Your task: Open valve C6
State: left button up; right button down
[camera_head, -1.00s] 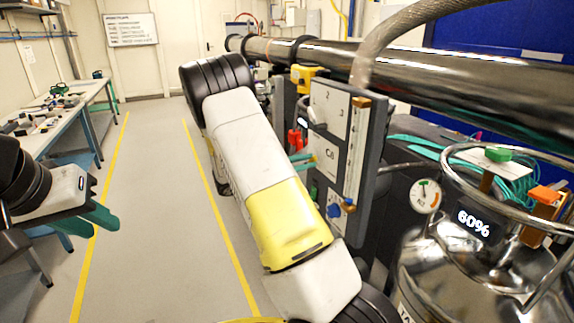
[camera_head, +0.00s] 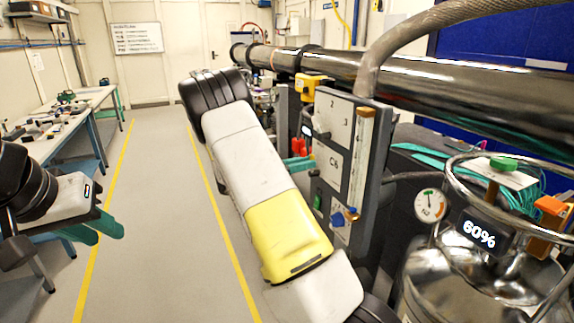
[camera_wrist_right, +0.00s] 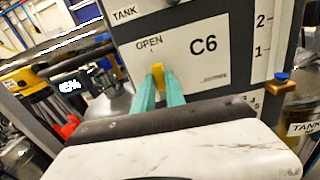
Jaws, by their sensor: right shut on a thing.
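The C6 panel, a white plate (camera_wrist_right: 200,55) marked C6 and OPEN, fills the upper right wrist view. It also shows on the grey valve panel in the head view (camera_head: 330,168). A yellow valve handle (camera_wrist_right: 158,76) stands below the OPEN mark. My right gripper (camera_wrist_right: 159,88) is shut on this handle, one green finger on each side. In the head view my right arm hides most of that contact, and the green fingertips (camera_head: 299,163) show beside the panel. My left gripper (camera_head: 105,232) is at the far left, its green fingers apart and empty, well away from the panel.
A steel tank (camera_head: 455,275) with a gauge (camera_head: 430,205), a 60% display (camera_head: 478,234) and a ring rail stands right of the panel. A thick pipe (camera_head: 430,78) runs above. A workbench (camera_head: 62,125) stands at left. The aisle floor (camera_head: 155,200) is clear.

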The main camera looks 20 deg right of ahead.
jog(key=shift+w+f, duration=0.1)
dwell(0.4)
jog(key=c, duration=1.4)
grip_release()
jog(key=a, duration=0.8)
jog(key=shift+s, duration=0.3)
jog(key=shift+d, duration=0.1)
